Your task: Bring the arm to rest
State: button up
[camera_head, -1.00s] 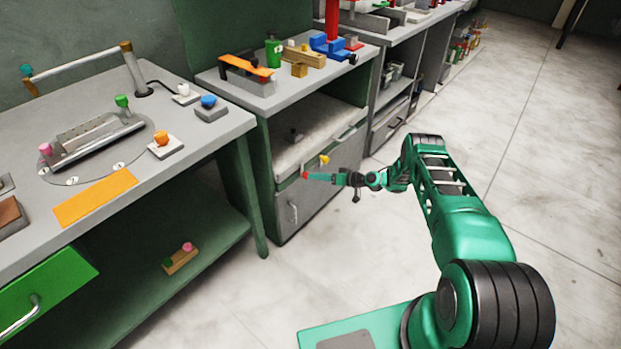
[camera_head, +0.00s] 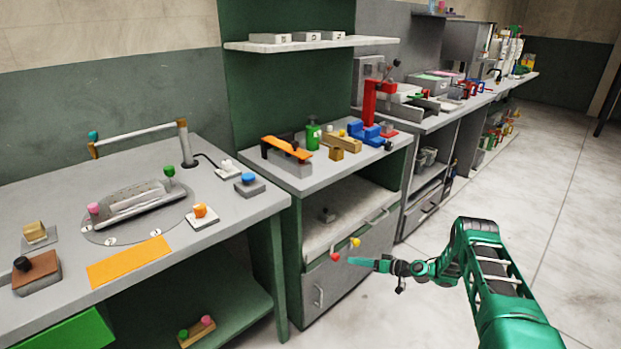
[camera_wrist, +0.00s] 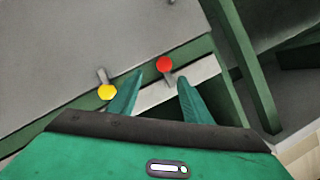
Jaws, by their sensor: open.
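My green arm reaches in from the lower right in the head view. My gripper (camera_head: 352,261) is in front of the grey cabinet (camera_head: 345,280) in the middle. In the wrist view my gripper (camera_wrist: 153,97) shows two green fingers spread apart, with nothing held between them. A red knob (camera_wrist: 164,64) lies just beyond the fingertips, and a yellow knob (camera_wrist: 107,92) lies left of the left finger. The red knob also shows by the fingertips in the head view (camera_head: 335,256), with the yellow knob (camera_head: 355,242) above. I cannot tell if a finger touches either knob.
A grey workbench (camera_head: 225,225) with a hinged press stands at the left. A counter with a red and blue press (camera_head: 368,110) stands above the cabinet. A wall shelf (camera_head: 310,44) holds several grey boxes. Open floor (camera_head: 540,190) lies to the right.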

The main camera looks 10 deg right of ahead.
jog(key=s+d+r+g+h, duration=0.1)
jog(key=d+r+g+h, duration=0.15)
jog(key=r, duration=0.75)
jog(key=d+r+g+h, duration=0.15)
jog(key=d+r, duration=0.25)
jog(key=r, duration=0.5)
jog(key=s+d+r+m+g+h, duration=0.1)
jog(key=s+d+r+h, duration=0.1)
jog(key=s+r, duration=0.55)
jog(key=s+d+r+m+g+h, duration=0.1)
jog(key=s+d+r+h, duration=0.15)
jog(key=s+r, duration=0.5)
jog(key=s+d+r+m+g+h, duration=0.1)
jog(key=s+r+m, duration=0.1)
jog(key=s+r, duration=0.6)
jog(key=s+d+r+m+g+h, duration=0.1)
jog(key=s+r, duration=0.3)
jog(key=s, duration=0.8)
jog(key=s+a+m, duration=0.1)
jog(key=s+m, duration=0.1)
jog(key=s, duration=0.9)
jog(key=s+a+r+m+g, duration=0.1)
jog(key=s+a, duration=0.1)
jog(key=s, duration=0.9)
jog(key=shift+s+a+r+m, duration=0.15)
jog(key=shift+r+m, duration=0.15)
jog(key=shift+m, duration=0.1)
